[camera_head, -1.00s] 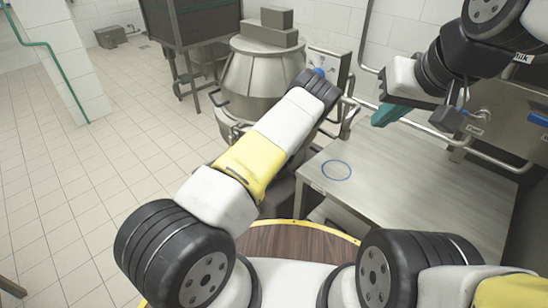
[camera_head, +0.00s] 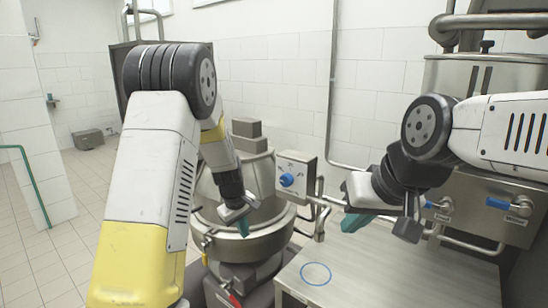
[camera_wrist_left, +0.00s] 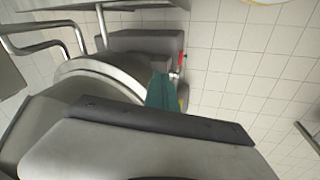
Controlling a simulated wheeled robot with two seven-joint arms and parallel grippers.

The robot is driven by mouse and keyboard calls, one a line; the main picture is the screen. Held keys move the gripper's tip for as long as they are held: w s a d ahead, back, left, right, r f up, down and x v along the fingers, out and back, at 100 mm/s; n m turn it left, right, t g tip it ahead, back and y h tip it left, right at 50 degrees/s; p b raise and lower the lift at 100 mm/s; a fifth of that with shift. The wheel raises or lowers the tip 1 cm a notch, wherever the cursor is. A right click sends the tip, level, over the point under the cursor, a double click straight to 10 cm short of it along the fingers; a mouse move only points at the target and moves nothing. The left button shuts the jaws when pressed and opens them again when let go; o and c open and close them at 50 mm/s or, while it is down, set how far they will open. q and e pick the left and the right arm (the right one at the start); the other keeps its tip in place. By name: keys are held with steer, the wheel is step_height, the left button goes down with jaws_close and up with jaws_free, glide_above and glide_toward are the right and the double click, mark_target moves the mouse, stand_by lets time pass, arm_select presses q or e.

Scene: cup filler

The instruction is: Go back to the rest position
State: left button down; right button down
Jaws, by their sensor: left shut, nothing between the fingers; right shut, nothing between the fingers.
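My left arm is raised at the left of the head view and bends down in front of the steel kettle (camera_head: 215,243). My left gripper (camera_head: 243,224) is shut and empty, its teal fingertips pointing down before the kettle. In the left wrist view its teal fingers (camera_wrist_left: 162,92) show together beside the kettle's rounded steel side. My right gripper (camera_head: 352,222) is shut and empty, above the far part of the steel table (camera_head: 385,275). A blue ring mark (camera_head: 315,274) lies bare on the tabletop.
A control box (camera_head: 296,178) with a blue knob stands right of the kettle. Steel pipes and blue-handled valves (camera_head: 510,204) are on the right, behind my right gripper. Open tiled floor (camera_head: 50,270) lies to the left.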

arm_select(q)
steer(key=s+a+r+m+t+h, duration=0.1)
steer(key=s+r+m, duration=0.1)
steer(key=s+r, duration=0.55)
steer(key=s+a+r+m+t+h, duration=0.15)
steer(key=s+r, duration=0.35)
steer(key=r, duration=0.5)
steer(key=s+a+r+m, duration=0.1)
steer(key=s+r+m, duration=0.1)
steer(key=s, duration=0.6)
steer(key=s+a+r+m+y, duration=0.1)
steer(key=s+r+m, duration=0.2)
steer(key=s, duration=0.5)
steer(key=shift+s+r+t, duration=0.15)
steer(key=shift+r+t, duration=0.3)
steer(key=shift+y, duration=0.25)
